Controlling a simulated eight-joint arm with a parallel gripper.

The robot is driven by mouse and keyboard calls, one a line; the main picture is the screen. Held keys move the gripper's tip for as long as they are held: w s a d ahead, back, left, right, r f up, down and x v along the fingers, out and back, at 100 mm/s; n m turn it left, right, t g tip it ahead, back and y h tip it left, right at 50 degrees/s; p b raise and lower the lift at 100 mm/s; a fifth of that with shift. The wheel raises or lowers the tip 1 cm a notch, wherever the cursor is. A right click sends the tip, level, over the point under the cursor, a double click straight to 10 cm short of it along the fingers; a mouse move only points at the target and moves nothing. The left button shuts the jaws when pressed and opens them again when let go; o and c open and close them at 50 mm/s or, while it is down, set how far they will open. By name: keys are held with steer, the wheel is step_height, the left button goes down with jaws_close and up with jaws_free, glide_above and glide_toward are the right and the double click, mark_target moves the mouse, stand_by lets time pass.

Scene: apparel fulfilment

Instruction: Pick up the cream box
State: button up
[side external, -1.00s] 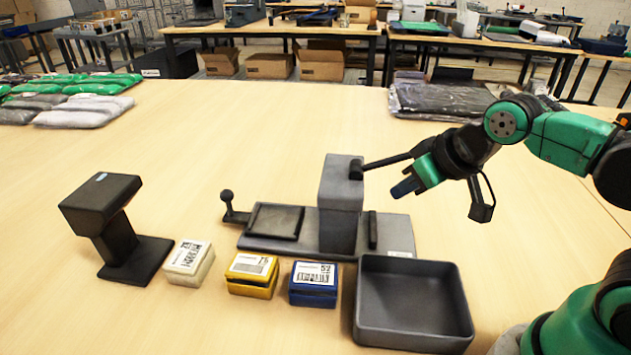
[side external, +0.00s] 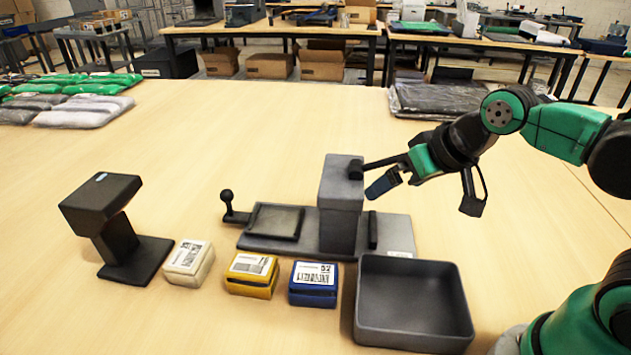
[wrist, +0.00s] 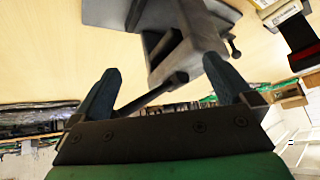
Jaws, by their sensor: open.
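The cream box (side external: 189,263) sits on the table in the side view, between the black scanner stand and the yellow box, with a label on top. In the wrist view a pale labelled box at the upper right (wrist: 281,13) appears to be it, partly cut off by the edge. My gripper (side external: 376,190) is in the air beside the grey press-like fixture, well to the right of the cream box. In the wrist view its two fingers (wrist: 172,92) are apart with nothing held between them.
A yellow box (side external: 252,275) and a blue box (side external: 313,284) stand right of the cream box. A black scanner stand (side external: 117,229) is at its left. The grey fixture (side external: 341,205) rises behind, with a lever. An empty grey tray (side external: 413,338) lies at front right.

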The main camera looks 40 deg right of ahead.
steer(key=w+r+m+y, duration=0.1)
steer(key=w+m, duration=0.1)
steer(key=m, duration=0.1)
steer(key=w+a+r+m+y, duration=0.1)
steer(key=w+r+m, duration=0.1)
steer(key=w+m, duration=0.1)
steer(key=w+a+r+m+y, duration=0.1)
steer(key=w+r+m, duration=0.1)
steer(key=m, duration=0.3)
steer(key=shift+w+a, duration=0.1)
steer(key=shift+w, duration=0.15)
steer(key=w+a+n+y, duration=0.1)
steer(key=w+a+n, duration=0.1)
steer(key=w+a, duration=0.25)
steer(key=n+g+h, duration=0.1)
steer(key=n+g, duration=0.3)
steer(key=n, duration=1.5)
glide_above(189, 254)
steer(key=s+d, duration=0.1)
steer(key=d, duration=0.1)
step_height(189, 254, down, 13)
steer(key=shift+s+a+r, duration=0.1)
steer(key=shift+a, duration=0.05)
steer(key=shift+a+f+n, duration=0.25)
steer(key=shift+f+n, duration=0.05)
steer(key=shift+a+f, duration=0.15)
steer(key=shift+f, duration=0.2)
steer(key=shift+x, duration=2.4)
steer(key=shift+c, duration=0.2)
